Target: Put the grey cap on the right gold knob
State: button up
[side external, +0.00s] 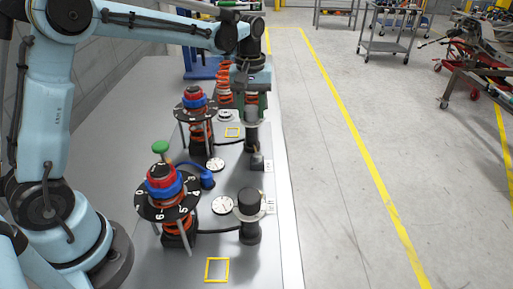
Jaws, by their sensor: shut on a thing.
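My gripper (251,100) is at the far end of the bench, pointing down. It is shut on a small pale grey piece, which looks like the grey cap (250,116). The piece is above or against a dark post (251,138); I cannot tell whether they touch. A nearer dark post (250,233) carries a rounded dark grey top (249,203). No gold knob can be made out clearly. Two red-and-blue stacks, near (161,188) and far (194,100), stand on springs; their brownish tops are too small to identify.
Black numbered discs (150,208) surround the stacks. A green ball (160,147) stands above the near stack. White dials (223,205) and yellow square outlines (217,269) lie on the grey bench (130,130). The bench's right edge borders open floor.

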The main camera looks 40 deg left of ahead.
jog(key=shift+f, duration=0.15)
jog(key=o, duration=1.1)
jog(key=shift+r, duration=3.55)
jog(key=shift+s, duration=0.1)
